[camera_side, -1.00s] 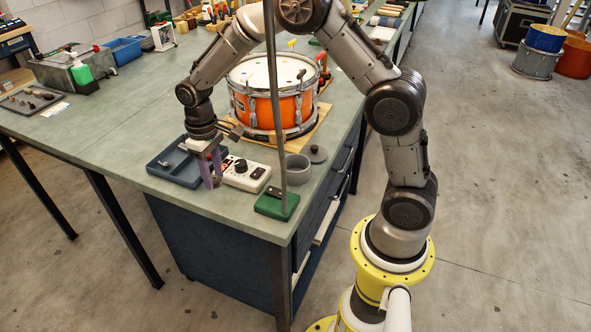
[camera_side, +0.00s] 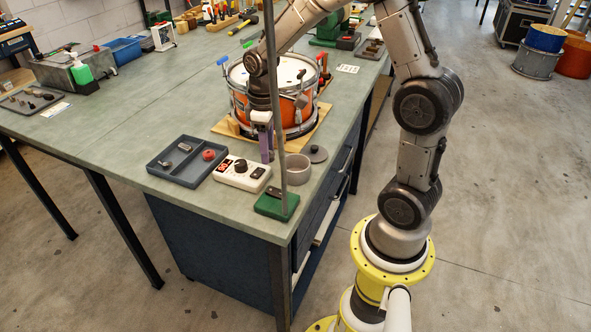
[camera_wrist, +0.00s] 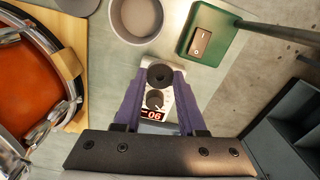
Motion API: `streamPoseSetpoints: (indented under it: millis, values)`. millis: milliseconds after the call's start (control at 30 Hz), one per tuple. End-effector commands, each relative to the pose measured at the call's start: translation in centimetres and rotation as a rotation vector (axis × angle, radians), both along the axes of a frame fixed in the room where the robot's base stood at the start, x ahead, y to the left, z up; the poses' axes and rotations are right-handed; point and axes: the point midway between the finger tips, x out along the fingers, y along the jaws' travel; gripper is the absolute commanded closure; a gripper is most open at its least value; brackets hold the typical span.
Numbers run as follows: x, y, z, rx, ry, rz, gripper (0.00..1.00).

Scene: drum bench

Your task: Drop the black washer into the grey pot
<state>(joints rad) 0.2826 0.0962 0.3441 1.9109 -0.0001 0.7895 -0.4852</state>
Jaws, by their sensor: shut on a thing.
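My gripper (camera_wrist: 158,78) is shut on the black washer (camera_wrist: 160,76), which sits between its two purple fingertips in the wrist view. In the side view my gripper (camera_side: 267,158) is above the bench between the drum and the white control box. The washer cannot be made out in the side view. The open grey pot (camera_side: 298,168) stands just right of my gripper in the side view. In the wrist view the pot (camera_wrist: 136,18) is beyond the fingertips, at the top, and its inside looks empty.
The white control box (camera_side: 240,173) lies below my gripper. A green switch box (camera_side: 275,204) stands near the pot. A grey lid (camera_side: 316,153) lies beside the pot. The orange drum (camera_side: 262,110) stands behind. A divided tray (camera_side: 187,160) holds small parts. A thin grey pole rises past the switch box.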

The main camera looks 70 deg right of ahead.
Motion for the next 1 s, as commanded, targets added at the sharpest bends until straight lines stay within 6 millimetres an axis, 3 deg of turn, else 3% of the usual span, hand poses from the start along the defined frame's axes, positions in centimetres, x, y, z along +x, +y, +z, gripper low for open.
streamPoseSetpoints:
  millis: [133, 333, 533, 1000]
  values:
    - [-3.3, -3.6, 1.7, -0.001, -0.003, -0.092, 1.00]
    - [-5.1, -6.1, 2.9, 0.000, 0.000, -0.186, 1.00]
    - [-5.4, -6.6, 2.2, 0.002, 0.003, -0.203, 1.00]
    - [-5.3, -6.6, -2.5, 0.001, 0.002, -0.202, 1.00]
